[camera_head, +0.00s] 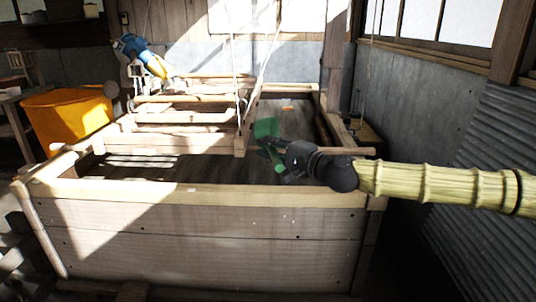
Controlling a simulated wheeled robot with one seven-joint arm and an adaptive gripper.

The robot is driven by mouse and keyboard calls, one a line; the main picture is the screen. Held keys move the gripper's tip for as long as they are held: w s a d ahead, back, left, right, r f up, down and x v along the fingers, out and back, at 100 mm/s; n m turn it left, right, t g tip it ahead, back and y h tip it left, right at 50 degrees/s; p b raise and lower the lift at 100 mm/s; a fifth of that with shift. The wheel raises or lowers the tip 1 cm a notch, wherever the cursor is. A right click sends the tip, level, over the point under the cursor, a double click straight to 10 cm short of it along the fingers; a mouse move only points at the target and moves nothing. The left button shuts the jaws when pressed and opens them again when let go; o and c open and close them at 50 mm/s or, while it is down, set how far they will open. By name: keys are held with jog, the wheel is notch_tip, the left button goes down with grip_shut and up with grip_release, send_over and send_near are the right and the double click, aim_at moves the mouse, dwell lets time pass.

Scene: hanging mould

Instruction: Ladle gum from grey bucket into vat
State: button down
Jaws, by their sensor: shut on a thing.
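The vat (200,235) is a large wooden box filling the middle of the view, with dark contents. My gripper (276,153) reaches in from the right over the vat and is shut on a green thing (267,129). This looks like the ladle, but its shape is partly hidden behind the gripper. Whether it holds gum cannot be told. I cannot make out a grey bucket.
A wooden frame, the mould (185,117), hangs on cords over the vat's left and middle part. An orange tub (68,113) stands at the left. A blue and yellow machine (143,55) is behind. Corrugated grey wall (495,150) lies close on the right.

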jog(key=shift+s+d+f+m+t+y+b, duration=0.1)
jog(key=shift+d+f+m+t+y+b, duration=0.5)
jog(key=shift+b, duration=4.6)
jog(key=shift+b, duration=0.65)
